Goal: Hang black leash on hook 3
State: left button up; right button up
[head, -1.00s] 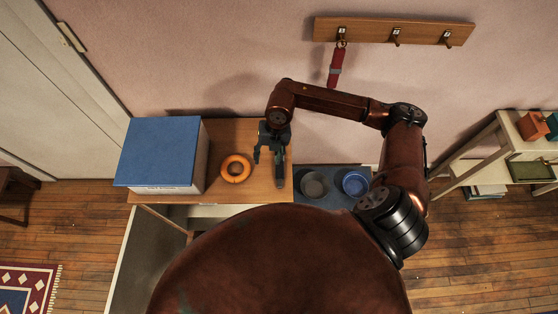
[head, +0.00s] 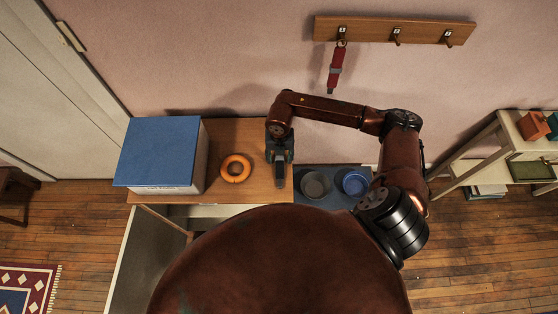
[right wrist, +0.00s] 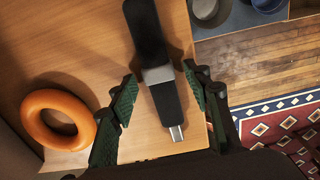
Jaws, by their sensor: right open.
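The black leash (right wrist: 150,35) lies on the wooden table top, with a grey band across it and a metal tip. It also shows in the head view (head: 280,180), partly covered by my right gripper (head: 279,158). In the right wrist view my right gripper (right wrist: 161,77) is open, with one green-padded finger on each side of the leash. I cannot tell whether the fingers touch it. Hook 3 (head: 447,40) is the bare rightmost hook on the wooden wall rail (head: 420,30). My left gripper is not in view.
A red leash (head: 335,68) hangs on hook 1; hook 2 (head: 396,38) is bare. An orange ring (head: 235,157) and a blue-topped box (head: 160,150) are on the table left of the gripper. Two bowls (head: 315,184) (head: 355,183) stand to its right. A shelf (head: 480,150) is at far right.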

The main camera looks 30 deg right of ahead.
aim_at(281, 160)
jog(key=shift+r, duration=0.1)
grip_shut()
dwell(0.4)
jog(key=shift+r, duration=0.1)
jog(key=shift+r, duration=0.2)
jog(key=r, duration=0.3)
jog(key=shift+s+d+r, duration=0.2)
jog(key=shift+s, duration=0.1)
jog(key=s+d+r, duration=0.6)
jog(key=s+r, duration=0.3)
jog(key=s, duration=0.2)
jog(key=shift+s+p, duration=0.4)
jog(key=shift+d, duration=0.1)
